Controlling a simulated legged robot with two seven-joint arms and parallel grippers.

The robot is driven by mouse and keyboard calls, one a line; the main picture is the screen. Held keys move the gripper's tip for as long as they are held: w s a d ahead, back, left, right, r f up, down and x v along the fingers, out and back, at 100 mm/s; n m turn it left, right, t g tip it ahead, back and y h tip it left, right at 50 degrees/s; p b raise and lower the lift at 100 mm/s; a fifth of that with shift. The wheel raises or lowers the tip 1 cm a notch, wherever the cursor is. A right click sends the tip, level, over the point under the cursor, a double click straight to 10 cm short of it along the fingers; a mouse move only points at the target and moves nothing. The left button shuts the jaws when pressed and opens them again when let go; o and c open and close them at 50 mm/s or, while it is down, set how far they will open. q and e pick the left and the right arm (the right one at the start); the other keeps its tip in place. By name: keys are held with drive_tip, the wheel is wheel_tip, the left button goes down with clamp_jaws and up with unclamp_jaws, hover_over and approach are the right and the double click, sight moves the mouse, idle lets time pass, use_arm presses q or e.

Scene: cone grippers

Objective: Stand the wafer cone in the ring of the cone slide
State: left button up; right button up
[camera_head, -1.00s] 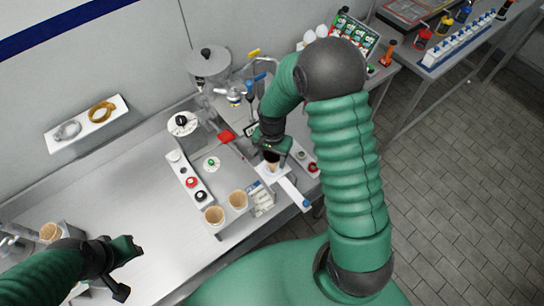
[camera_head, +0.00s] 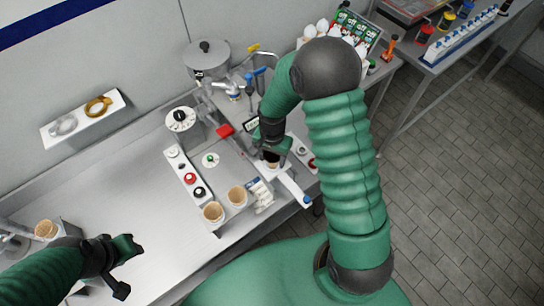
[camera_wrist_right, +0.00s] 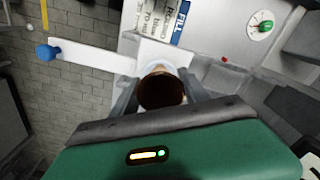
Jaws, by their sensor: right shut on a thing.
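My right gripper (camera_head: 271,154) is shut on the wafer cone (camera_wrist_right: 161,92), whose round, dark brown open top shows between the fingers in the right wrist view. The cone is over the ring end of the white cone slide (camera_head: 292,185), which has a blue knob (camera_head: 307,200) at its outer end. In the right wrist view a pale rim shows just beyond the cone, and the slide (camera_wrist_right: 95,55) runs left to its knob. The gripper hides the cone's lower part, so I cannot tell how deep it sits. My left gripper (camera_head: 132,264) is open and empty at the lower left.
Two other cones (camera_head: 213,212) stand in a holder left of the slide, beside a control strip (camera_head: 186,178) with coloured knobs. A labelled box (camera_head: 260,194) is close to the slide. Another cone (camera_head: 46,229) stands far left. Bare counter lies between.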

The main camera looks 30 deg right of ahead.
drive_tip(key=shift+f, duration=0.35)
drive_tip(key=o, duration=0.9)
wheel_tip(320, 180, up, 17)
drive_tip(key=b, duration=0.2)
drive_tip(key=shift+f, duration=0.1)
